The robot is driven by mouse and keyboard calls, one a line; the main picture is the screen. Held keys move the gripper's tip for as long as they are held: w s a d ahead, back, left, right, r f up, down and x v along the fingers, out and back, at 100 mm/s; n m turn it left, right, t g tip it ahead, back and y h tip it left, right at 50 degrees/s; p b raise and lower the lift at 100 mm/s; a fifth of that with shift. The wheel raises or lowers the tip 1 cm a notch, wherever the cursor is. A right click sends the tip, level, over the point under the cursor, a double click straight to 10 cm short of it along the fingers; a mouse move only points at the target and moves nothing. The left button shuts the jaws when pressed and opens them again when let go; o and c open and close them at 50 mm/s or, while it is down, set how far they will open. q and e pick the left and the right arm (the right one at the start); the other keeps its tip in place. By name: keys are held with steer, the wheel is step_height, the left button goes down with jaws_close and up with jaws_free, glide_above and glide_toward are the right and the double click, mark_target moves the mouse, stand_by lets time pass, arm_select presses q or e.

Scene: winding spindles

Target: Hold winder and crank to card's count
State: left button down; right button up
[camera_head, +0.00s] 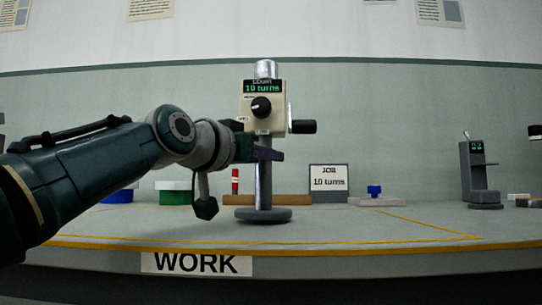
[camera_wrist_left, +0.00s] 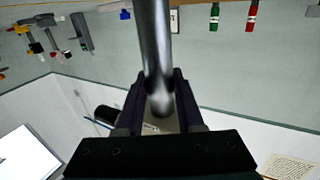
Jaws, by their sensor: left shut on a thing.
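The winder (camera_head: 263,107) stands upright on the work table. It has a cream box with a black knob, a metal post (camera_head: 264,184) and a round grey base. Its green display reads "10 turns". A crank with a black handle (camera_head: 302,127) sticks out on the right of the box. The job card (camera_head: 328,183) behind it reads "JOB 10 turns". My left gripper (camera_head: 268,153) is shut on the post, just below the box. The left wrist view shows its dark fingers (camera_wrist_left: 159,100) on either side of the post (camera_wrist_left: 155,40). My right gripper is not in view.
A blue-knobbed piece (camera_head: 374,192) and a grey device (camera_head: 478,172) stand to the right. The yellow-lined table front (camera_head: 370,228) is clear.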

arm_select(q)
steer(key=shift+f, duration=0.45)
stand_by(0.6)
steer(key=c, duration=1)
jaws_free()
steer(key=shift+f, duration=0.2)
steer(key=o, duration=0.6)
steer(key=shift+r, duration=0.1)
steer(key=shift+c, duration=0.2)
